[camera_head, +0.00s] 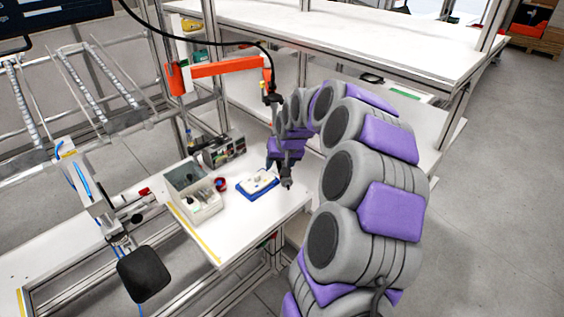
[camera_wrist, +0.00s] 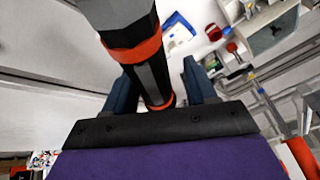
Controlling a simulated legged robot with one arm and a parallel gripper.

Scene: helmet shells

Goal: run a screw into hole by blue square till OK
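A long dark grey screwdriver with orange rings (camera_wrist: 152,78) stands between the two blue fingers of my gripper (camera_wrist: 165,85) in the wrist view. A gap shows between it and the right finger; whether the fingers press on it I cannot tell. In the head view my gripper (camera_head: 286,165) is over the table, just right of a white helmet-shell fixture on a blue base (camera_head: 258,186). That fixture also shows at the top of the wrist view (camera_wrist: 179,32). Its holes, the blue square mark and any screw are too small to make out. The screwdriver tip is not clear.
A pale bin box (camera_head: 193,195) stands left of the fixture, with a small red item (camera_head: 221,184) between them. An orange arm (camera_head: 225,70) with a cable reaches over the table (camera_head: 235,225). A grey device (camera_head: 224,149) stands behind. The table's front is clear.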

